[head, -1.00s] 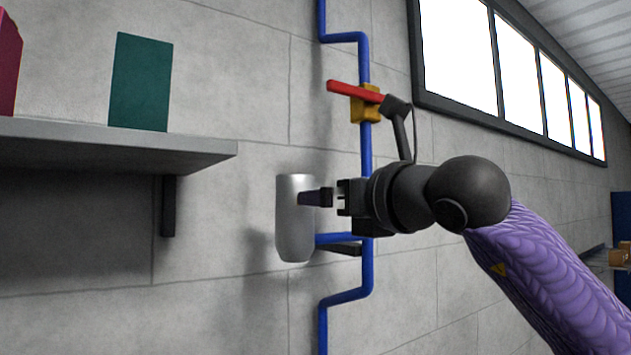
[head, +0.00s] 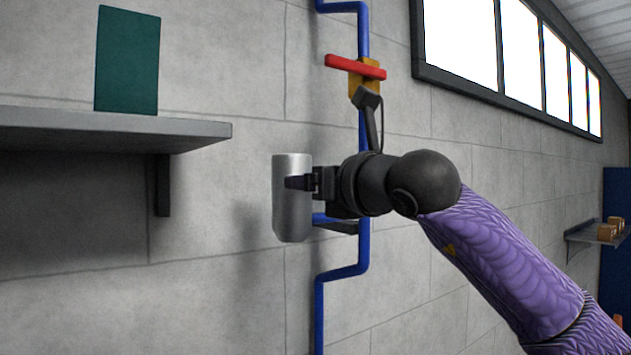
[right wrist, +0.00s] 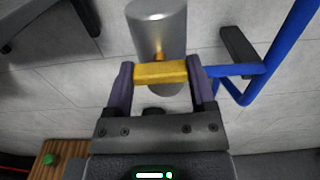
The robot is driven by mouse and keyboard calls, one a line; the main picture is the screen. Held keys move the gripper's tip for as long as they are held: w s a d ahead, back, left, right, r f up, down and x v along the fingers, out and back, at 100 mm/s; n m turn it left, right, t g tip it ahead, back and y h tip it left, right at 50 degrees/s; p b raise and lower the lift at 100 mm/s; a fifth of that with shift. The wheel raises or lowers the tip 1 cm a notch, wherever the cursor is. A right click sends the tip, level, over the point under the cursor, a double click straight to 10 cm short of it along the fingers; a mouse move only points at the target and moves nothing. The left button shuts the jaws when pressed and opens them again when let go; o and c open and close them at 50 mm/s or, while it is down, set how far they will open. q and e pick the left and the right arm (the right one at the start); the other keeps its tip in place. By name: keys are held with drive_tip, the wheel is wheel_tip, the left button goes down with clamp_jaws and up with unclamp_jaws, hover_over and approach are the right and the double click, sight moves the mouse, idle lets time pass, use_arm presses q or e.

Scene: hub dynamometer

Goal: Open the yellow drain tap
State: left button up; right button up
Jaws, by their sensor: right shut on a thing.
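The yellow drain tap (right wrist: 160,72) shows in the right wrist view as a short yellow bar in front of a silver cylinder (right wrist: 157,28). My right gripper (right wrist: 161,80) is shut on this bar, with a finger at each end of it. In the head view the silver cylinder (head: 291,218) stands upright by the wall, and my right gripper (head: 300,183) reaches its front from the right. The tap is hidden behind the gripper there. My left gripper is not in view.
A blue pipe (head: 319,310) runs down the wall beside the cylinder. Higher on it sits another valve with a red lever (head: 356,67). A black bracket (right wrist: 237,45) is near the cylinder. A grey shelf (head: 190,130) with a green box (head: 127,60) juts out at left.

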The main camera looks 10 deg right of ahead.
drive_tip(key=n, duration=1.6)
drive_tip(key=shift+n+b, duration=0.3)
drive_tip(key=shift+n, duration=0.1)
drive_tip(key=shift+f+n, duration=0.1)
drive_tip(key=shift+n, duration=0.2)
drive_tip(key=o, duration=1.2)
drive_tip(key=shift+s, duration=0.1)
drive_tip(key=b+v, duration=0.4)
drive_tip(key=v, duration=0.6)
drive_tip(key=shift+b, duration=0.4)
